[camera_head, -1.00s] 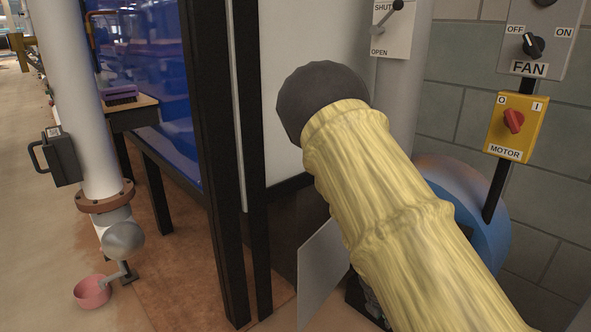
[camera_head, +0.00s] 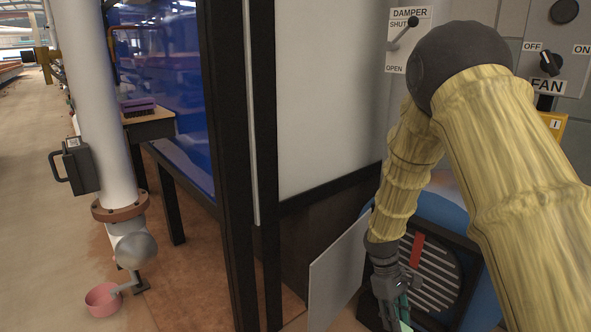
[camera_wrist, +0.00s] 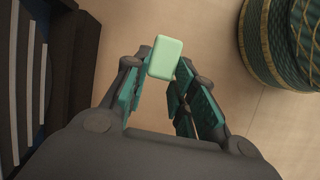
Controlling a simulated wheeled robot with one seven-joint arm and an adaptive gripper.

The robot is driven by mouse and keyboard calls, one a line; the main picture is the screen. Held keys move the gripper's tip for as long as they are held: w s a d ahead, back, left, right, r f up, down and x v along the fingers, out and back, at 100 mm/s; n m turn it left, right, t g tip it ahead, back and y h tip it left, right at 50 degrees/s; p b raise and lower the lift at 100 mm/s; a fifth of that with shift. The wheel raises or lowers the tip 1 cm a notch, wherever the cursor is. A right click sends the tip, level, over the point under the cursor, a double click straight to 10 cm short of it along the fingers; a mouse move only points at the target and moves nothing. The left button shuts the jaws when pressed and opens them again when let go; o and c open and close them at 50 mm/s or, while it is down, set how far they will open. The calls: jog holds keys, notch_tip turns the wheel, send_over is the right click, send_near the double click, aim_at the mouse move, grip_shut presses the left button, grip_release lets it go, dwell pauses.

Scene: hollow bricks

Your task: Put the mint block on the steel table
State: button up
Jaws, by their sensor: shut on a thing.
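The mint block (camera_wrist: 164,57) is a small pale green block with rounded edges. It sits between the fingertips of my gripper (camera_wrist: 157,78) in the wrist view, and the fingers are shut on it. In the head view my gripper (camera_head: 396,309) hangs at the lower right, in front of the blue fan housing, with its fingers cut by the bottom edge. Only a sliver of the mint block (camera_head: 405,326) shows there. I cannot pick out the steel table with certainty in either view.
A grey panel (camera_head: 338,272) stands just left of my gripper. The blue fan housing with a slatted vent (camera_head: 436,277) is close behind it. Dark posts (camera_head: 232,160) and a white pipe (camera_head: 97,120) stand further left. A pink bowl (camera_head: 103,300) lies on the floor. A teal ribbed thing (camera_wrist: 285,40) is at the wrist view's upper right.

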jog(key=s+a+r+m+g+y, duration=0.1)
jog(key=s+a+r+m+y, duration=0.15)
jog(key=a+r+m, duration=0.55)
notch_tip(320, 180, up, 22)
jog(key=s+p, duration=0.3)
jog(key=p, duration=3.5)
jog(key=shift+a+n, duration=0.3)
jog(key=shift+w+r, duration=0.1)
